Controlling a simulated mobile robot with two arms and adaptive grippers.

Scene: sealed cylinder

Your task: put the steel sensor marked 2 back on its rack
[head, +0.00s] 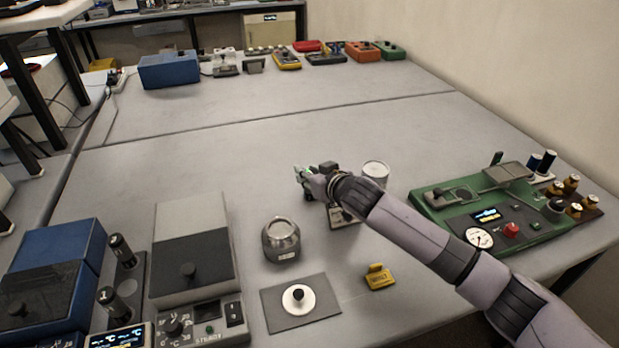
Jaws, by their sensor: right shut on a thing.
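My right arm comes in from the lower right. Its gripper (304,178) is over the middle of the table, pointing left. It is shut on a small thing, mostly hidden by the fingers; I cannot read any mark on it. A dark stand with two upright metal-and-black cylinders (121,251) is at the lower left, between a blue box and a grey box. I cannot read a number on either cylinder, and cannot tell whether this stand is the sensor rack. A small dark-and-grey device (345,216) is partly hidden under my wrist. My left gripper is not in view.
A steel jar (281,241), a grey plate (316,318) with a white disc, and a yellow block (379,277) stand in front. A white canister (375,172) is close behind my forearm. A green instrument (458,228) is at right. The table's middle left is clear.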

